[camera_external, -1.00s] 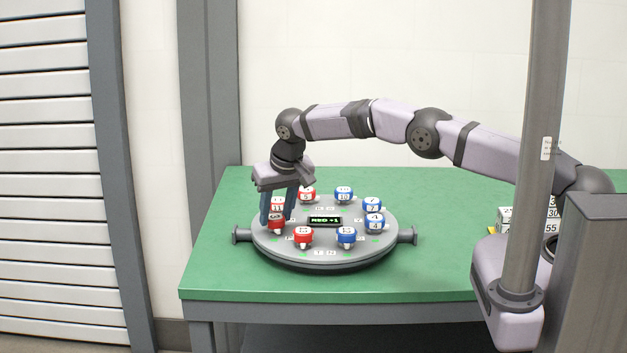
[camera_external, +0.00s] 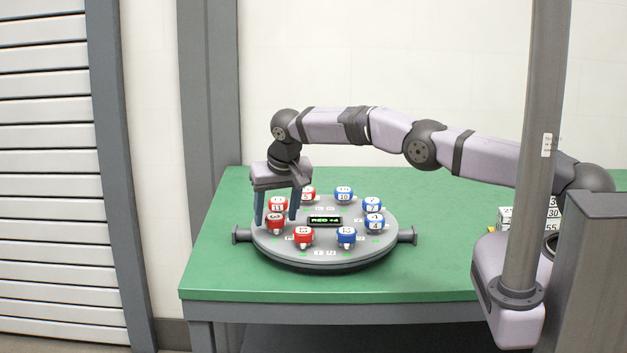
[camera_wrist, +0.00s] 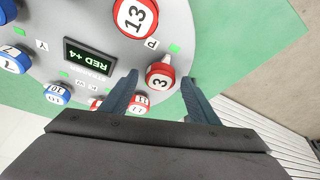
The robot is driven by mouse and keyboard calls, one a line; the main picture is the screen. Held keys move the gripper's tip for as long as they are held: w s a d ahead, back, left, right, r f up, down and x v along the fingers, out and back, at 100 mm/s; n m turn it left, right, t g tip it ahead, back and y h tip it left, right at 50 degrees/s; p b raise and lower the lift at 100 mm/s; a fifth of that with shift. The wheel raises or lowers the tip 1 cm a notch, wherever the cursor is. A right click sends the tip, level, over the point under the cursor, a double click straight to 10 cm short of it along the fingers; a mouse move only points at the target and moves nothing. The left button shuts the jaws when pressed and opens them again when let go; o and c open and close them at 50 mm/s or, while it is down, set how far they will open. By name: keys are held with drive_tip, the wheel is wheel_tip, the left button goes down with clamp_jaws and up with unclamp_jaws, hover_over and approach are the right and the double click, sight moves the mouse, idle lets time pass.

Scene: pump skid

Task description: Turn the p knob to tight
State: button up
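A round grey plate (camera_external: 325,252) carries red and blue numbered knobs around a small display (camera_external: 324,220). In the wrist view the display (camera_wrist: 88,57) reads RED +4. A red knob marked 3 (camera_wrist: 160,77) lies between my fingers, beside a white P label (camera_wrist: 151,43) and a green mark (camera_wrist: 174,48). That label sits between this knob and a red knob marked 13 (camera_wrist: 135,17). My gripper (camera_external: 276,218) is open, its blue fingers apart on either side of the red knob (camera_external: 275,224) at the plate's left. In the wrist view my gripper (camera_wrist: 160,88) shows gaps beside the knob.
Other red knobs (camera_external: 303,235) and blue knobs (camera_external: 346,236) stand close by on the plate. Small numbered blocks (camera_external: 505,217) stand at the right.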

drive_tip(key=shift+r, duration=0.1)
idle(0.3)
drive_tip(key=shift+b+v, duration=0.9)
drive_tip(key=shift+v, duration=0.1)
drive_tip(key=shift+b+v, duration=0.85)
drive_tip(key=shift+v, duration=1.75)
drive_tip(key=w+d+r+p, duration=0.2)
drive_tip(key=d+r, duration=0.1)
drive_tip(key=r, duration=0.1)
drive_tip(key=shift+w+a+f+n+g+y+p, duration=0.2)
drive_tip(key=shift+a+f+n+p, duration=0.5)
drive_tip(key=shift+f, duration=1.15)
drive_tip(key=shift+s+a+f+n+g+y+p, duration=0.2)
drive_tip(key=shift+a+f+n+p, duration=0.45)
drive_tip(key=shift+f, duration=1.15)
drive_tip(key=shift+w+a+f+n+y+p, duration=0.35)
drive_tip(key=shift+f+n, duration=0.5)
drive_tip(key=shift+f, duration=1)
